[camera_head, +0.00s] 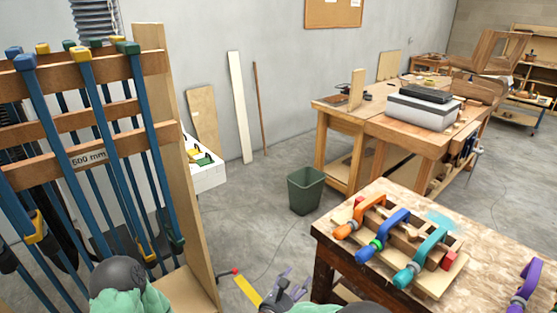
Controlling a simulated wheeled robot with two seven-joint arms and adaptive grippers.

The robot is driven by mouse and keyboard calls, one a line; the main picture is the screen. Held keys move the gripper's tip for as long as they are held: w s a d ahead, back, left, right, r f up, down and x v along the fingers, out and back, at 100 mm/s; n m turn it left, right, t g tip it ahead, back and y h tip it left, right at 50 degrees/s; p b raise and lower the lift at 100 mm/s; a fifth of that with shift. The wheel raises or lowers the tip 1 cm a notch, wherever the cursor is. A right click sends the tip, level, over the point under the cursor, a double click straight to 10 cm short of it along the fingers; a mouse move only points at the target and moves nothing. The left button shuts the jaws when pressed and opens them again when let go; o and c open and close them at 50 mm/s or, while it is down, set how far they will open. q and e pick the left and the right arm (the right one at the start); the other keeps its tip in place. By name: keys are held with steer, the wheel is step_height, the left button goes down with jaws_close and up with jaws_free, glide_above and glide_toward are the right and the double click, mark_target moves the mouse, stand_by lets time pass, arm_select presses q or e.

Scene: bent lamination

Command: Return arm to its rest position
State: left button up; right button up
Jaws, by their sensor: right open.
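My right gripper (286,279) is at the bottom centre, left of the near workbench (492,238) and below its top. Its fingers are apart and nothing shows between them. A part of my right arm shows at the bottom edge, beside the gripper. A dark and green part of my left arm shows at the lower left, in front of the clamp rack. My left gripper is out of the picture. On the bench, an orange clamp (366,212), a blue clamp (387,235) and a teal clamp (425,255) sit across a wooden form.
A purple clamp (526,287) is at the bench's right. A rack (75,122) of blue bar clamps stands at the left. A yellow bar (247,291) with a red end is beside my right gripper. A green bin (305,190) stands on open floor before another workbench (395,130).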

steer(key=s+d+f+n+g+y+p, duration=0.15)
steer(key=f+n+y, duration=0.25)
steer(key=f+n, duration=0.5)
steer(key=s+d+f+n+g+y+p, duration=0.1)
steer(key=d+f+n+g+y, duration=0.25)
steer(key=f+n, duration=0.55)
steer(key=s+f+n+g+y+p, duration=0.1)
steer(key=s+n+g, duration=0.3)
steer(key=s+n, duration=0.4)
steer(key=s+f+n+g+y+p, duration=0.1)
steer(key=s+f+n+g+y, duration=0.3)
steer(key=s+n, duration=0.4)
steer(key=s, duration=0.5)
steer(key=shift+s+f, duration=0.3)
steer(key=shift+s, duration=0.05)
